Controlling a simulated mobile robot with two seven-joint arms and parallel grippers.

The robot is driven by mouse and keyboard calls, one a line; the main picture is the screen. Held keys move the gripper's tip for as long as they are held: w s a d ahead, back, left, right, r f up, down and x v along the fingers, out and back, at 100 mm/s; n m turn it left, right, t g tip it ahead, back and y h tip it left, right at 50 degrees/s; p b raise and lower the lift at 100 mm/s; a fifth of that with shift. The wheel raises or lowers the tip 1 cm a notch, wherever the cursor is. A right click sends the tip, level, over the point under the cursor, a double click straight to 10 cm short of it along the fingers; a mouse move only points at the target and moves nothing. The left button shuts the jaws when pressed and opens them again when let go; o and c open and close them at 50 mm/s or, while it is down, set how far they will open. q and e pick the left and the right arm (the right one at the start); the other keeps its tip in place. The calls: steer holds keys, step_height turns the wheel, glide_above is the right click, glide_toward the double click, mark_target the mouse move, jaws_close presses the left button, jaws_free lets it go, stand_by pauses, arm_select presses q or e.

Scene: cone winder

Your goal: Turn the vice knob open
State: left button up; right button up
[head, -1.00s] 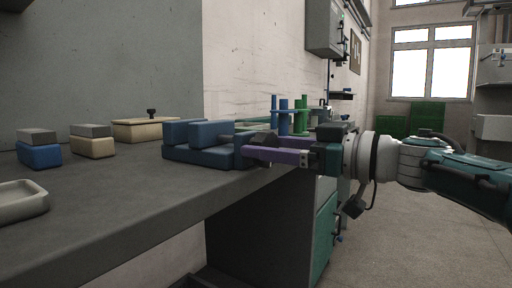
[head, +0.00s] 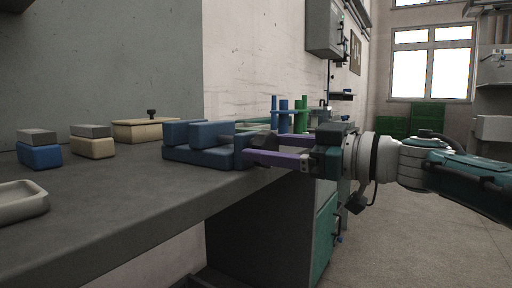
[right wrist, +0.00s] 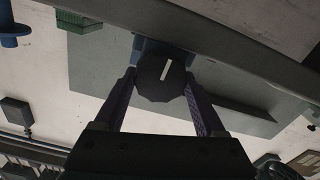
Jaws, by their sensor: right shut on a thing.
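The blue vice (head: 210,157) sits at the right end of the grey workbench, its two blue jaw blocks side by side with a gap between them. Its dark faceted knob (right wrist: 160,77) faces the right wrist camera and carries a white line, which stands slightly tilted. My right gripper (right wrist: 162,85) has one purple finger on each side of the knob and is shut on it. In the head view my right gripper (head: 254,148) reaches in from the right, and its fingers largely hide the knob. My left gripper is in neither view.
Blue and beige blocks with grey tops (head: 40,156) (head: 93,147), a beige box with a black knob (head: 146,130) and a shallow tray (head: 20,202) stand left on the bench (head: 110,205). Blue and green posts (head: 283,118) rise behind my right gripper. Floor at right is clear.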

steer(key=shift+f+n+b, duration=0.1)
steer(key=shift+n+b, duration=0.25)
steer(key=shift+n, duration=2.15)
steer(key=o, duration=1.3)
